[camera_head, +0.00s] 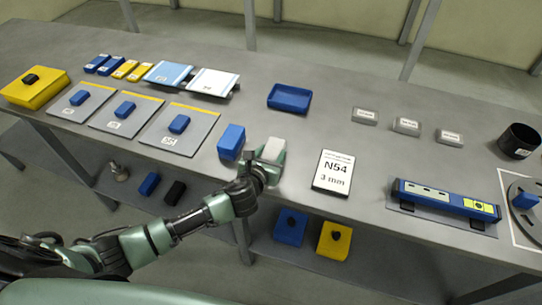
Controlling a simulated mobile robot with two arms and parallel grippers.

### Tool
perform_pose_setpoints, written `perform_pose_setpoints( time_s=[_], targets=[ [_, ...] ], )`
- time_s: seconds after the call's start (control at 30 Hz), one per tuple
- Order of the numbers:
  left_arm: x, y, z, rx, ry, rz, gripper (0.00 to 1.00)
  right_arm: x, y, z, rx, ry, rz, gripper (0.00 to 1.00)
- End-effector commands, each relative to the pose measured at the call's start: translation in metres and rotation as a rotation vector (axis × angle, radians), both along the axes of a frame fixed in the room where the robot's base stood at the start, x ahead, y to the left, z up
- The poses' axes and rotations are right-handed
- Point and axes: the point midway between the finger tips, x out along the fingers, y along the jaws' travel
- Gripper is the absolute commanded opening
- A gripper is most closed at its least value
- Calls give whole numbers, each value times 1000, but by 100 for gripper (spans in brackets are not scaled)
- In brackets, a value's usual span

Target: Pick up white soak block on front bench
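The white soak block (273,148) is at the front part of the grey bench (300,122), just right of an upright blue block. My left gripper (270,157) reaches in from the lower left and is at the block, with its greenish fingers around the block's sides. The fingers hide the block's lower part. The picture is too small to tell whether they press on it or whether it is clear of the bench top. My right gripper is not in view.
The blue block (231,142) stands close left of my gripper. The N54 3 mm card (333,172) lies to the right. A blue tray (289,98) is behind. Pads with blue blocks are at left; a blue rail (445,199) and black cup (518,141) are at right.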

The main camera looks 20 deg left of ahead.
Motion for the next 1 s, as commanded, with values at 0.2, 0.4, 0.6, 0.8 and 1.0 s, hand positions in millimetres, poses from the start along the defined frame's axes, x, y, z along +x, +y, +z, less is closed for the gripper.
perform_pose_setpoints(
  time_s=[0.2,0.4,0.6,0.8,1.0],
  targets=[
    [0,0,0,0,0,0,10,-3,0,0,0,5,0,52],
    [0,0,6,0,-1,1,9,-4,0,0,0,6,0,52],
    [1,0,36,0,-5,-2,9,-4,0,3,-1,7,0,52],
    [1,0,94,2,-8,-3,9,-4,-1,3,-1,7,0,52],
    [0,0,149,1,-7,-3,9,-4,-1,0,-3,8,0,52]
  ],
)
